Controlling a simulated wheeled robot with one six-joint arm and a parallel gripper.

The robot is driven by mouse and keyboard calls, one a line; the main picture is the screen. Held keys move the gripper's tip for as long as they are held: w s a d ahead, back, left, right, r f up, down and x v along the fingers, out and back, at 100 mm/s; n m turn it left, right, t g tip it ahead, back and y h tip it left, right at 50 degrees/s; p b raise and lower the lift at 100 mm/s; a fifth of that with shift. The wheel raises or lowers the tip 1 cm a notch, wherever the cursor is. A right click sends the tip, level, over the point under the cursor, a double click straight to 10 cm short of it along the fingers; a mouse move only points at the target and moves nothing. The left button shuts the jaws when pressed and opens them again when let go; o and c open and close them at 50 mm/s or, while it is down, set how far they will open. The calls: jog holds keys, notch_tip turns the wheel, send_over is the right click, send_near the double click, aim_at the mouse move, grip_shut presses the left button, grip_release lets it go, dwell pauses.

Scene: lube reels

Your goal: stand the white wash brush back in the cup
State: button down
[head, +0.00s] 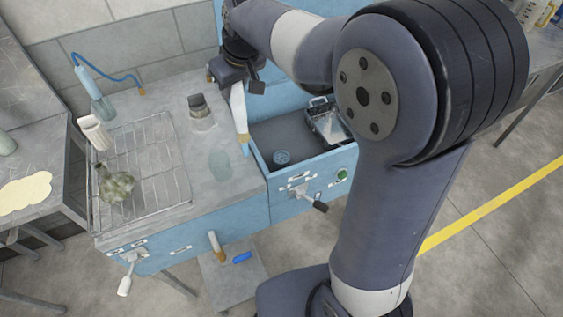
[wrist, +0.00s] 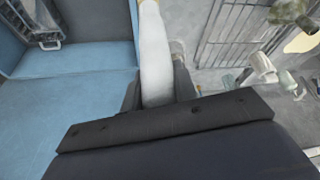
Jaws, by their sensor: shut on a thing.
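My gripper (head: 241,84) is shut on a long white brush (head: 240,112), held nearly upright above the bench. It has a yellow band low down and a blue tip at its lower end. In the wrist view the white brush (wrist: 155,55) runs up between the two dark fingers.
A wire rack (head: 160,165) on the left holds a greenish lump (head: 116,184). A white cylinder (head: 94,132) leans near its back-left corner.

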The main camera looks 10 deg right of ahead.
jog(key=s+a, duration=0.3)
jog(key=a, duration=0.4)
jog(key=shift+s+a, duration=0.25)
jog(key=shift+s, duration=0.1)
notch_tip(320, 180, down, 8)
jog(key=b, duration=0.5)
jog(key=shift+f+b, duration=0.2)
jog(key=shift+b, duration=0.2)
jog(key=shift+f+b, duration=0.4)
jog(key=shift+f, duration=0.15)
jog(key=c, duration=1)
grip_release()
jog(key=shift+c, duration=0.2)
jog(key=v, duration=1)
jog(key=shift+r+b, duration=0.3)
jog(key=shift+r, duration=0.1)
jog(key=shift+d, duration=0.15)
